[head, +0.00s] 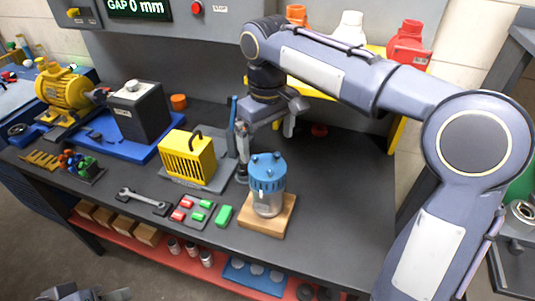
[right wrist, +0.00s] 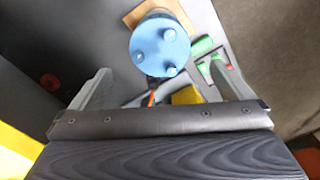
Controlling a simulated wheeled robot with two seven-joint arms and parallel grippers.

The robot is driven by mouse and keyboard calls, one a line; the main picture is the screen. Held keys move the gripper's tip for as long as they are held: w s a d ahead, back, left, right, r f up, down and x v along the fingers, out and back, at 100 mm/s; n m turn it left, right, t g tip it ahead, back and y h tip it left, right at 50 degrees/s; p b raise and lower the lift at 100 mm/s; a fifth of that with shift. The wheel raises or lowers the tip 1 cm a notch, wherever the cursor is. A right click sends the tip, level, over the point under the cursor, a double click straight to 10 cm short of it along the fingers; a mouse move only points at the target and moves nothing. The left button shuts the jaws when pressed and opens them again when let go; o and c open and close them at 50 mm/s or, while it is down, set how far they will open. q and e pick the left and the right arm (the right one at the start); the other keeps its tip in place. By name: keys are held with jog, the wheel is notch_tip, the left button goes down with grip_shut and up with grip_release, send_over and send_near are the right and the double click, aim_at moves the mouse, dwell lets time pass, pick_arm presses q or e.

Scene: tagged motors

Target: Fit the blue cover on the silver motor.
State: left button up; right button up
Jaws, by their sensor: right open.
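The blue cover (head: 267,171) sits on top of the silver motor (head: 267,204), which stands upright on a wooden block (head: 283,217). Whether the cover is fully seated cannot be told. In the right wrist view, the cover's round top (right wrist: 160,45) shows several small studs and hides most of the motor. My right gripper (head: 266,147) is open and empty, above and slightly behind the cover; its fingers spread wide in the wrist view (right wrist: 160,84). Part of my left gripper (head: 100,294) shows at the bottom left edge, too cut off to judge its jaws.
A yellow ribbed unit (head: 188,156) stands left of the motor. A tray with red and green pieces (head: 196,211) and a wrench (head: 144,199) lie in front. A black box (head: 138,110) and yellow motor (head: 63,88) stand farther left. The bench right of the block is clear.

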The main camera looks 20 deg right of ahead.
jog(key=s+d+m+t+y, duration=0.25)
jog(key=s+d, duration=0.55)
jog(key=s, duration=0.4)
jog(key=s+f+m+t+y, duration=0.1)
jog(key=s+f+m+t, duration=0.2)
jog(key=s+f, duration=0.6)
jog(key=shift+s+a+f+m, duration=0.25)
jog(key=shift+s+f+m, duration=0.1)
jog(key=shift+s+m, duration=0.3)
jog(key=shift+w, duration=0.1)
jog(key=shift+c, duration=0.3)
